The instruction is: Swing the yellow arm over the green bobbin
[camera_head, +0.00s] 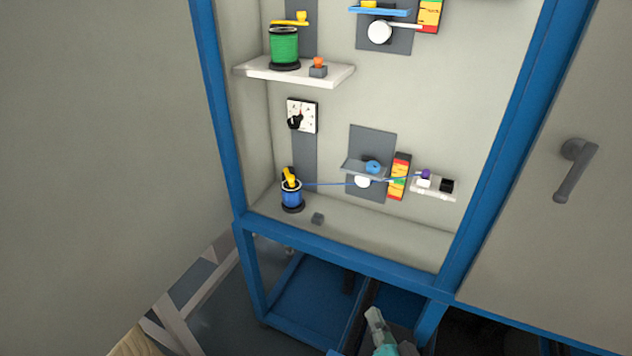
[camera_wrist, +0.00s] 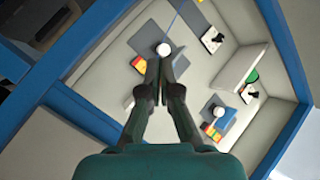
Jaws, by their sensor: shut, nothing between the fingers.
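The green bobbin (camera_head: 284,47) stands upright on a white shelf (camera_head: 324,74) at the upper left of the cabinet in the head view. A yellow arm (camera_head: 291,20) shows just above it at its top; I cannot tell how far it reaches over the bobbin. In the wrist view a bit of the green bobbin (camera_wrist: 252,76) shows at the right, mostly hidden by the shelf. My gripper (camera_wrist: 158,64) is shut and empty, pointing into the cabinet, apart from the bobbin and the yellow arm. Its fingertips appear just below a white disc (camera_wrist: 163,49).
A lower blue bobbin (camera_head: 291,196) has another yellow arm (camera_head: 290,178) over it and a blue cable running right. A dial (camera_head: 302,116), grey plates and coloured gauges (camera_head: 399,176) are on the back wall. Blue frame posts (camera_head: 221,130) border the opening. An orange-topped block (camera_head: 318,67) sits beside the green bobbin.

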